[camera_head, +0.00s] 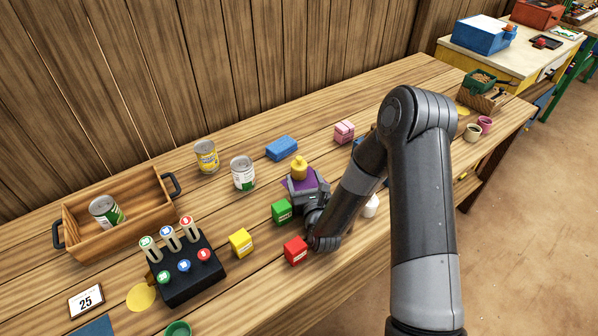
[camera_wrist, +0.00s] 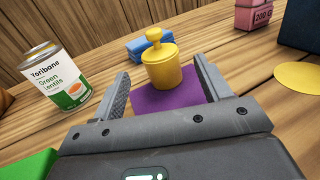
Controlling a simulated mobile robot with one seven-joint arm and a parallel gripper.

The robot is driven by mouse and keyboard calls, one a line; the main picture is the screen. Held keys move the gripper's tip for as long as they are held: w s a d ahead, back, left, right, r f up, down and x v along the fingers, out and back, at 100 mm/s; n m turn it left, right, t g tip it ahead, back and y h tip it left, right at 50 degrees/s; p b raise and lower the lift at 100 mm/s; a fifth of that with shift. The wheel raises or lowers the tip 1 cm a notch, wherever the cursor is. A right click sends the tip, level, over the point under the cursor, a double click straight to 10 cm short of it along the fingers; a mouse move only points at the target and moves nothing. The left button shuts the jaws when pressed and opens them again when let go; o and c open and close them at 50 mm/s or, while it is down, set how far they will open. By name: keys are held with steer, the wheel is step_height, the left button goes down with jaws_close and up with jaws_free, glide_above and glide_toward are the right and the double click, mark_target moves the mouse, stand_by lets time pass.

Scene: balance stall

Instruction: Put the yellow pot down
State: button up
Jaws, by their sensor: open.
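The yellow pot (camera_wrist: 164,66) has a knobbed lid and stands upright on a purple square (camera_wrist: 152,103) in the wrist view. In the head view the yellow pot (camera_head: 299,168) shows just beyond my gripper (camera_head: 300,183), with the purple square (camera_head: 319,180) partly hidden by the gripper. In the wrist view my gripper (camera_wrist: 163,88) is open, one finger on each side of the pot, with visible gaps between the fingers and the pot.
A green block (camera_head: 282,211), a red block (camera_head: 295,250) and a can (camera_head: 243,173) stand close to my gripper. A blue block (camera_head: 281,148) lies behind the pot. A wooden tray (camera_head: 140,222) and a black peg stand (camera_head: 190,283) are at the left.

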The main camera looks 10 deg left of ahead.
mark_target(301, 171)
steer(key=x, duration=0.5)
steer(key=c, duration=1.2)
steer(key=shift+r, duration=0.1)
steer(key=shift+c, duration=0.8)
